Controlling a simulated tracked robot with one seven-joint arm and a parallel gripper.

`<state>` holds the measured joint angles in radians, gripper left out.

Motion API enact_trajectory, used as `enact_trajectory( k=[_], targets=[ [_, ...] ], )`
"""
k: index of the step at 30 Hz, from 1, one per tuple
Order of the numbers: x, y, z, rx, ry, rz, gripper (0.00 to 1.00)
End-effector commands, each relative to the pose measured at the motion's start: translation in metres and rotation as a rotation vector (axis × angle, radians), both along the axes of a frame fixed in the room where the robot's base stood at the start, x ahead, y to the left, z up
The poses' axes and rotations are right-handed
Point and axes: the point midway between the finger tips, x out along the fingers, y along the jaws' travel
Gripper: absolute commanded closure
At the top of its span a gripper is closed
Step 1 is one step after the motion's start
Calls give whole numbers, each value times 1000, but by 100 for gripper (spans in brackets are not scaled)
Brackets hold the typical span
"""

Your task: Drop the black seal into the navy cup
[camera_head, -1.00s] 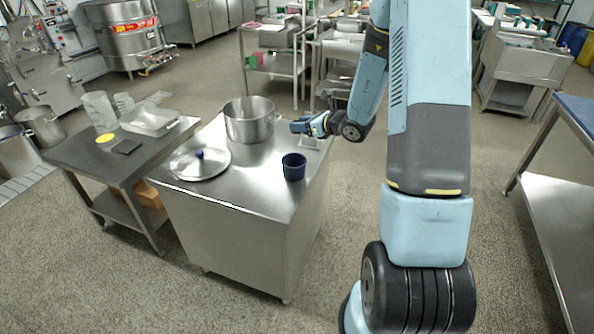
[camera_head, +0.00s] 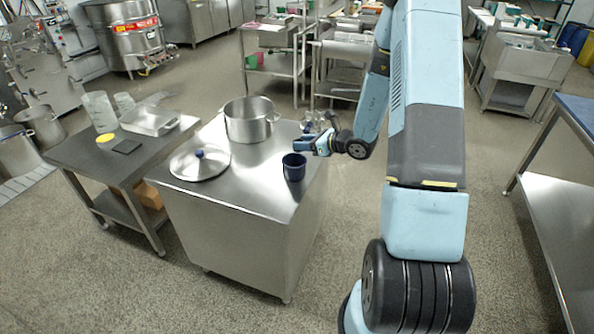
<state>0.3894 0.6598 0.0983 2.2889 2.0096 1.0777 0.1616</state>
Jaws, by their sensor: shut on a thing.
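The navy cup (camera_head: 294,169) stands upright on the steel cabinet top, near its right side. My gripper (camera_head: 300,144) is just above and behind the cup's rim, pointing left, with its tips close to the rim. I cannot tell from this view whether it is directly over the opening. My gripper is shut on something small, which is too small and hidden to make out. The black seal is not clearly visible; it would fit between the fingers.
A large steel pot (camera_head: 250,120) stands behind the cup on the cabinet (camera_head: 240,186). A dark side table (camera_head: 80,152) holds a clear tray, beakers and a yellow disc. The cabinet top's front is clear.

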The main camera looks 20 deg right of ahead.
Motion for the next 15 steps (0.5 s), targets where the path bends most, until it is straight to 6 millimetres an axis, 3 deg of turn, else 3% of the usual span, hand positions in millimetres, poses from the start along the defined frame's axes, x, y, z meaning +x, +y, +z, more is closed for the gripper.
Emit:
enact_trajectory(
  k=[9, 10, 15],
  targets=[
    [0, 0, -2, -1, -1, -1, 87],
    [0, -1, -2, -1, -1, -1, 57],
    [0, -1, -2, -1, -1, -2, 41]
  ],
)
